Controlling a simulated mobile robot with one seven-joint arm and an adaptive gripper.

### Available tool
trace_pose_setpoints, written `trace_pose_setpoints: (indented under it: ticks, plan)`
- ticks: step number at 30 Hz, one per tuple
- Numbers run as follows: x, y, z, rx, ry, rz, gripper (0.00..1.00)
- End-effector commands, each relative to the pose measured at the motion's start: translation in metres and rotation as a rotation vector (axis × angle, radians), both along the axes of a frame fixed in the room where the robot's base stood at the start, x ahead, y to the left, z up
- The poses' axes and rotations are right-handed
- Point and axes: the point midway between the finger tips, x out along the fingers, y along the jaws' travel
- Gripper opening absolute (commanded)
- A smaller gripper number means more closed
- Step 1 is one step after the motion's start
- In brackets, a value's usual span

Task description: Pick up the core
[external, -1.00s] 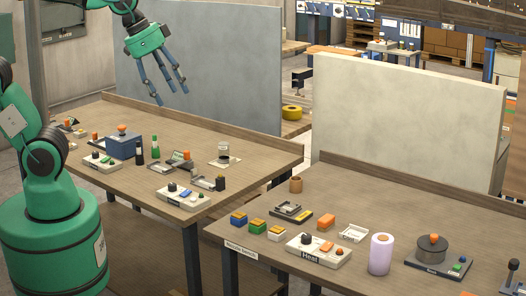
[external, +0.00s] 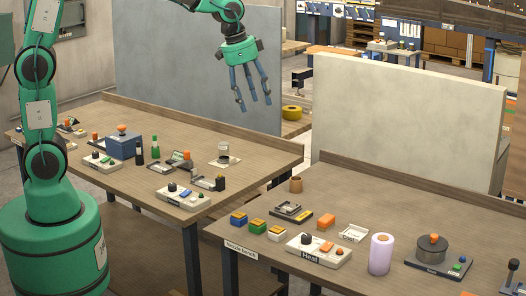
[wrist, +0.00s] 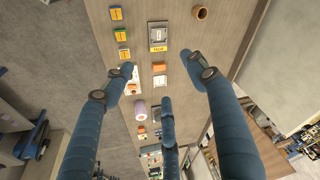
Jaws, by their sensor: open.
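A small brown hollow cylinder, which looks like the core (external: 296,185), stands upright near the back left of the right-hand table. It also shows in the wrist view (wrist: 200,13) at the top, right of centre, with its open end visible. My gripper (external: 255,105) has three blue fingers, spread apart and empty. It hangs in the air above and left of the core, over the gap behind the left table. In the wrist view my gripper (wrist: 160,72) points toward the table, and the core lies beyond the fingertips.
The right table (external: 392,196) also holds a lavender roll (external: 381,254), a Heat box (external: 318,249), small coloured blocks (external: 257,226), a grey tray (external: 288,209) and a round dark device (external: 432,246). A pale partition (external: 405,118) rises behind it. The table is bare around the core.

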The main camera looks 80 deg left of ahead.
Motion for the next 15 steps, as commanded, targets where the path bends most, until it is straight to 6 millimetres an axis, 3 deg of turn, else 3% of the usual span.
trace_pose_setpoints:
  ticks: [6,15]
  plan:
    - [0.046,0.04,-0.044,-0.004,0.036,-0.007,0.57]
    - [0.099,0.096,-0.114,-0.012,0.078,-0.02,0.57]
